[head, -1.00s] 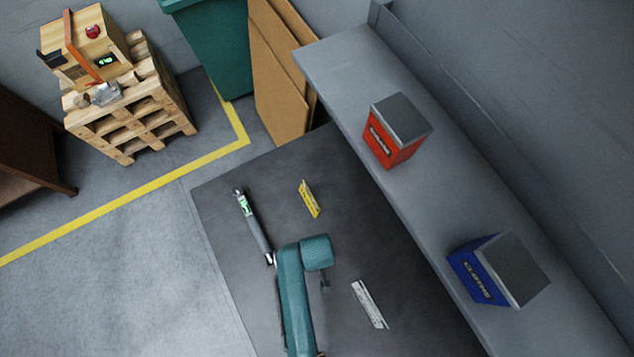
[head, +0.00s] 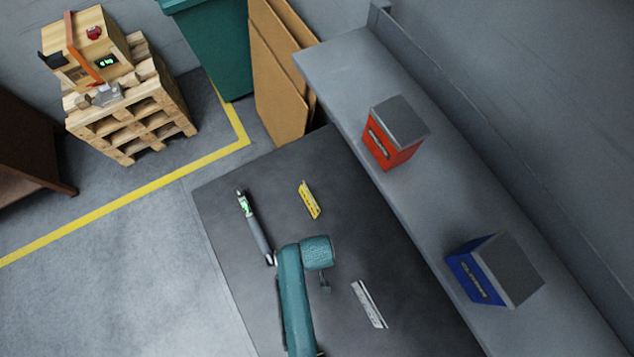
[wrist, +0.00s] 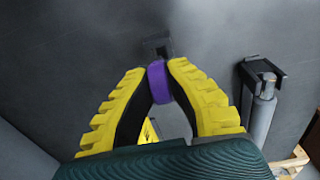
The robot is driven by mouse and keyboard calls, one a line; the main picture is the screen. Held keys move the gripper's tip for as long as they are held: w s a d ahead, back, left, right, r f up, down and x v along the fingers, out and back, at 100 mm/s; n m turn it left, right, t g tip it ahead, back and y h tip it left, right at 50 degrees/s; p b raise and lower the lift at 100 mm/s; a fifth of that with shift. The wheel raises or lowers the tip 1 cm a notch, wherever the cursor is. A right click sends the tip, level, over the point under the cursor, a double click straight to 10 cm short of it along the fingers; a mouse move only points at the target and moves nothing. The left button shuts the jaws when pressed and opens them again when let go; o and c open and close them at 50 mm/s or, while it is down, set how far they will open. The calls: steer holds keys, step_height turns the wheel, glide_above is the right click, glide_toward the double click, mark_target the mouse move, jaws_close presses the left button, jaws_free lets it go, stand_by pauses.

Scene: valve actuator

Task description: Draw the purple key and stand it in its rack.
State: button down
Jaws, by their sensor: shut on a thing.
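The purple key (wrist: 157,83) is between the two yellow fingers of my gripper (wrist: 160,69) in the wrist view. The fingers are closed on it, and only a purple band of it shows. A dark block-like piece (wrist: 157,45) lies just beyond the fingertips, at the far end of the purple band. I cannot tell whether it is part of the key or a separate fitting. In the head view my teal arm hides the fingers and the key. I cannot make out the key's rack in either view.
A grey cylindrical tool (wrist: 262,105) with a dark bracket-like end is right of the fingers. On the dark table (head: 235,180) lie a long tool (head: 255,230), a yellow piece (head: 309,200) and a silver strip (head: 369,304). Red (head: 390,150) and blue (head: 474,280) boxes stand on the shelf.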

steer(key=shift+f+b, duration=0.95)
steer(key=shift+f, duration=0.7)
stand_by(0.4)
steer(key=c, duration=1.2)
jaws_free()
steer(key=shift+o, duration=0.2)
step_height(320, 180, up, 12)
steer(key=shift+s, duration=0.15)
